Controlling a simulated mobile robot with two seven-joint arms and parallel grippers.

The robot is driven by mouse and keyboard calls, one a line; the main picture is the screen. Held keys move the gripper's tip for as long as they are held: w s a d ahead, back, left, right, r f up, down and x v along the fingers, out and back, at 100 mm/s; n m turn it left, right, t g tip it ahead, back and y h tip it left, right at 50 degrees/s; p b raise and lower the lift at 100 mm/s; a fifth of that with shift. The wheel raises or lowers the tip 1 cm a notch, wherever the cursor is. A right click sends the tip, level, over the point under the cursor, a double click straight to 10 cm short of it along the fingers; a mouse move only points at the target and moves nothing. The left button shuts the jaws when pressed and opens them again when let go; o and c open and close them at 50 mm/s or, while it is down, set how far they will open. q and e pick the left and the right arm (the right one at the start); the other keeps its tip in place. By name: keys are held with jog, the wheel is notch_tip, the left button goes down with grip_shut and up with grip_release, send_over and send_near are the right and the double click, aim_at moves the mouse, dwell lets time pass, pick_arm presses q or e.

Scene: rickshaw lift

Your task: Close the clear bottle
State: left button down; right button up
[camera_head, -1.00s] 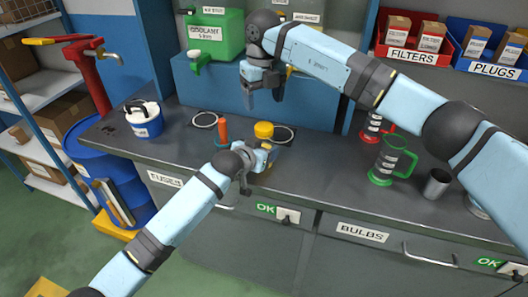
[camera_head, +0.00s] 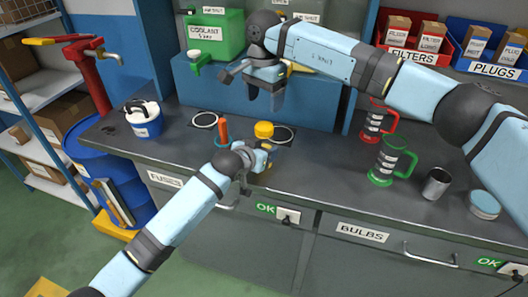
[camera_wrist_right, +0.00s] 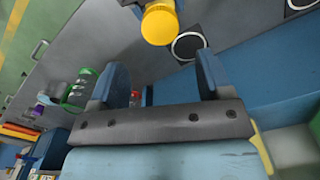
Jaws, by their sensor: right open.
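The clear bottle (camera_head: 269,149) stands near the front of the grey bench, partly hidden by my left gripper. A yellow cap (camera_head: 264,130) sits at its top; whether it is tightened cannot be told. The cap also shows in the right wrist view (camera_wrist_right: 159,25). My left gripper (camera_head: 261,160) is at the bottle's side, low down; its fingers overlap the bottle and their grip is unclear. My right gripper (camera_head: 264,95) is open and empty, above and behind the cap, pointing down. In the right wrist view its two fingers (camera_wrist_right: 158,82) are spread wide, with the cap beyond them.
An orange-handled item (camera_head: 223,130) stands left of the bottle. Two ring marks lie behind. A blue-white bucket (camera_head: 145,120) is at the left. A green-handled jug (camera_head: 385,162), a red-handled jug (camera_head: 373,122), a metal cup (camera_head: 436,184) and a round tin (camera_head: 485,204) are at the right.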

aim_at(264, 126)
dwell(0.4)
jog(key=shift+f, duration=4)
jog(key=c, duration=0.9)
jog(key=shift+m, duration=1.5)
jog(key=shift+c, duration=0.2)
jog(key=o, duration=1)
